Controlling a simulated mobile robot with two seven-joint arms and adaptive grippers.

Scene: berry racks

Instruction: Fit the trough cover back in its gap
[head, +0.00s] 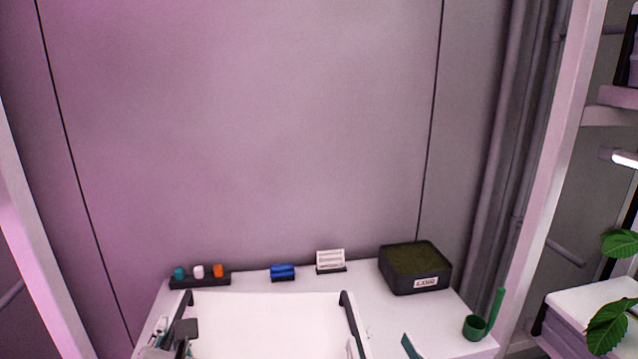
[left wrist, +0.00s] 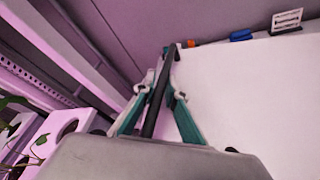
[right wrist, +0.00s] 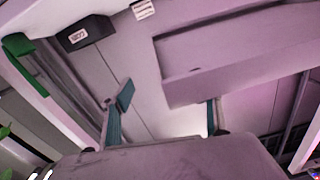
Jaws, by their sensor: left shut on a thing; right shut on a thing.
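A wide white panel (head: 265,325) with a dark bar along its left and right sides lies over the bench. I cannot tell whether it is the trough cover; no gap shows clearly. My left gripper (head: 172,350) is shut on the left dark bar (head: 187,298), and the bar also runs between the fingers in the left wrist view (left wrist: 157,100).
On the white bench (head: 455,335) stand a dark box (head: 408,290) with a label, a white card (head: 330,262), a blue object (head: 282,272), a rack of small caps (head: 200,281) and a green cup (head: 474,328). Racks with plants flank the bench. The wall is close behind.

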